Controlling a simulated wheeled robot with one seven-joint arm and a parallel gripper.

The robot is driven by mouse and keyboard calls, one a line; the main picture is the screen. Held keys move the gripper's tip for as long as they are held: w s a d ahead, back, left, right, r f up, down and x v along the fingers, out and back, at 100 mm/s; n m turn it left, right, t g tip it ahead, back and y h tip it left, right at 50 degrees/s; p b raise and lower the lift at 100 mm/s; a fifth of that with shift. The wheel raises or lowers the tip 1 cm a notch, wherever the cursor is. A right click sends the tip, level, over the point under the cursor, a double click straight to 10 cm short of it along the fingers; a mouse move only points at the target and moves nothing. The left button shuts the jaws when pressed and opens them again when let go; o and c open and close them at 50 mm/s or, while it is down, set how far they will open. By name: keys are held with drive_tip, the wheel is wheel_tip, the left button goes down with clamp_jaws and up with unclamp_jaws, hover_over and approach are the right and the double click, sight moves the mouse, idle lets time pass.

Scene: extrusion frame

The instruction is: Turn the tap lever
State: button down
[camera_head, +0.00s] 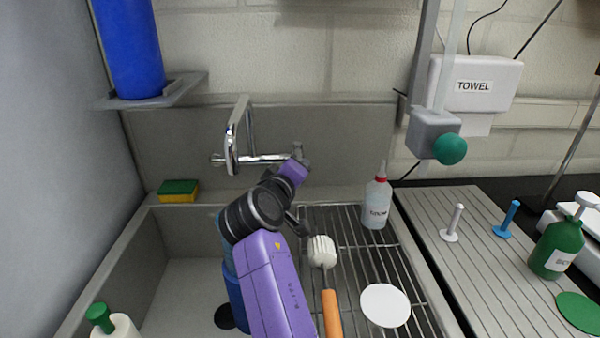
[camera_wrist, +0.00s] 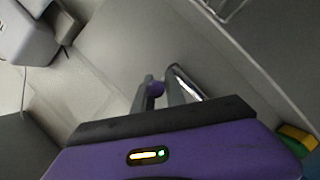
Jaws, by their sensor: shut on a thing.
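The chrome tap (camera_head: 240,158) is on the sink's back wall, with a tall spout at its left. Its lever (camera_head: 298,151) stands at the right end of the horizontal body, just above my gripper (camera_head: 296,165). In the wrist view, my gripper (camera_wrist: 163,92) has its dark fingers close together at the chrome lever (camera_wrist: 187,82), shut on it. A purple round part shows by the left fingertip. The exact contact is small and partly hidden by the fingers. My arm hides part of the sink behind it.
A wire rack (camera_head: 345,240) holds a white-labelled bottle (camera_head: 376,205), a brush (camera_head: 322,250) and a white disc (camera_head: 385,305). A sponge (camera_head: 179,191) lies on the back ledge. A blue cylinder (camera_head: 128,50) stands on the upper-left shelf.

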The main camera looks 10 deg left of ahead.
drive_tip(key=shift+f, duration=0.1)
drive_tip(key=c, duration=1.4)
unclamp_jaws()
drive_tip(key=shift+o, duration=0.2)
drive_tip(key=shift+s, duration=0.1)
drive_tip(key=v, duration=0.7)
drive_tip(key=shift+s, duration=0.35)
drive_tip(key=shift+a+r, duration=0.1)
drive_tip(key=shift+r, duration=0.15)
